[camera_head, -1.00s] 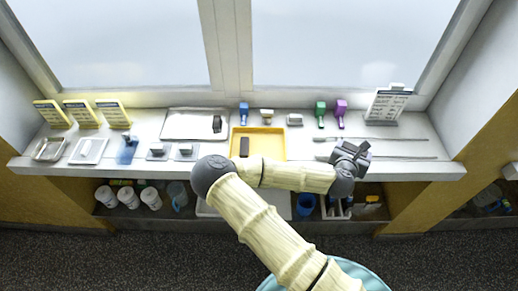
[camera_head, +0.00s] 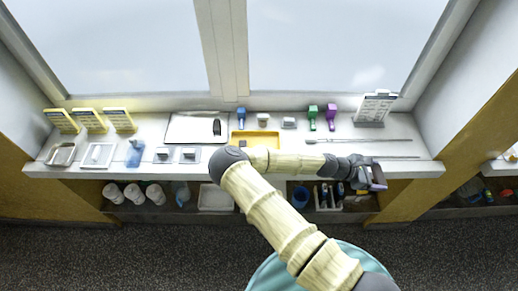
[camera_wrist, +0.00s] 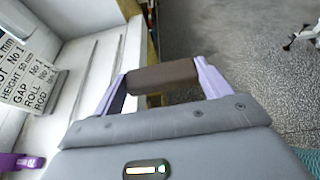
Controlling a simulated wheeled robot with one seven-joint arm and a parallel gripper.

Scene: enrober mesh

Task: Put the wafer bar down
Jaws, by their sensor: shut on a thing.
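My gripper (camera_wrist: 160,82) is shut on a brown wafer bar (camera_wrist: 162,77), which spans between its two purple fingers in the wrist view. In the head view my gripper (camera_head: 378,176) is at the right end of the counter (camera_head: 425,168), around its front edge. In the wrist view the floor shows behind part of the bar, and the bar looks clear of any surface.
Two thin rods (camera_head: 360,141) lie behind my gripper, with a sign stand (camera_head: 375,108) at the back right. Green (camera_head: 312,117) and purple (camera_head: 331,116) tools stand left of it. A pale tray (camera_head: 185,128) holds a dark piece. A shelf with containers is below.

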